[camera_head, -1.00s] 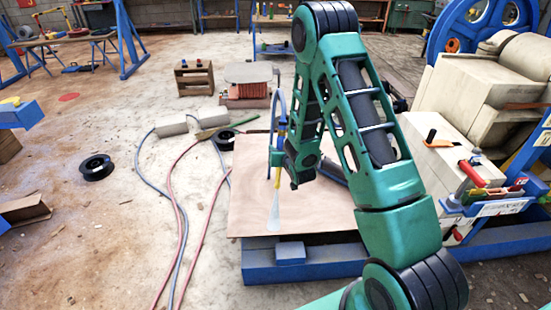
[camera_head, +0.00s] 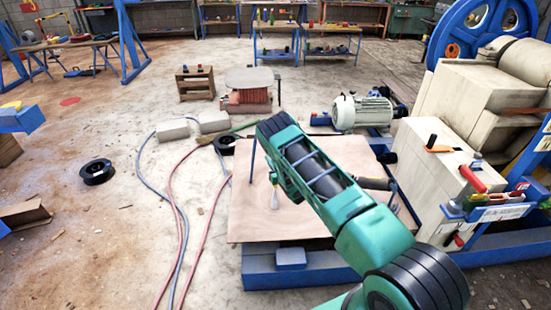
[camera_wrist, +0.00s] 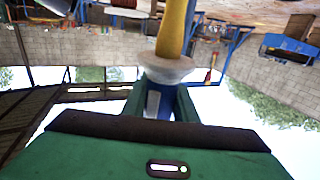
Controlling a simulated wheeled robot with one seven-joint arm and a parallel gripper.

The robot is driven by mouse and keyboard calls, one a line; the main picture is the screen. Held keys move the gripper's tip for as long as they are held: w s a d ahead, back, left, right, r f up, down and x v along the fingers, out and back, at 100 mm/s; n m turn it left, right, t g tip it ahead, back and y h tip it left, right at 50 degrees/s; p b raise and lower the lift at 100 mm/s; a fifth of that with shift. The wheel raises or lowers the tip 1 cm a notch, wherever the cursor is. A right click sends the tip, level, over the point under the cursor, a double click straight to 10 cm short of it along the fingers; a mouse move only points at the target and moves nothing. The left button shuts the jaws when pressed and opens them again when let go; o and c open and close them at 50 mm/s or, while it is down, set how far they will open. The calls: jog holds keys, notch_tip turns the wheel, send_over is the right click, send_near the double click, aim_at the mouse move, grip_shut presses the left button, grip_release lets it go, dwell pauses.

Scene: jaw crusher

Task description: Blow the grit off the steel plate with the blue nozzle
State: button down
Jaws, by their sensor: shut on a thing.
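In the wrist view my gripper (camera_wrist: 163,108) is shut on the blue nozzle (camera_wrist: 183,108), whose blue body shows between the green fingers. A pale round collar and a yellow shaft extend beyond it. In the head view my arm hides the gripper; a thin blue rod shows left of the arm, and a small pale tip shows below it over the panel. A broad pinkish-brown flat panel (camera_head: 250,222), probably the steel plate, lies on a blue base. I cannot make out grit on it.
A cream machine (camera_head: 445,185) with a red-handled fixture stands right of the panel, and a grey motor (camera_head: 362,112) stands behind it. Red and blue hoses (camera_head: 181,215) and a black spool (camera_head: 97,171) lie on the floor to the left. Open floor shows at the left.

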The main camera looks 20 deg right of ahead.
jog(key=shift+s+a+f, duration=0.5)
jog(key=shift+s+a, duration=1.35)
jog(key=shift+s, duration=2.75)
jog(key=shift+w+a, duration=1.6)
jog(key=shift+a, duration=3.15)
jog(key=w+d, duration=0.3)
jog(key=w, duration=0.6)
jog(key=shift+w+n+y, duration=0.25)
jog(key=shift+n+y, duration=0.05)
jog(key=shift+r, duration=0.1)
jog(key=s+d+r+h, duration=0.1)
jog(key=s+r, duration=0.1)
jog(key=r, duration=0.7)
jog(key=s+r, duration=0.2)
jog(key=r, duration=0.8)
jog(key=s+d+r+m, duration=0.1)
jog(key=s+r, duration=1)
jog(key=r, duration=0.4)
jog(key=shift+d+h, duration=0.25)
jog(key=shift+h, duration=0.05)
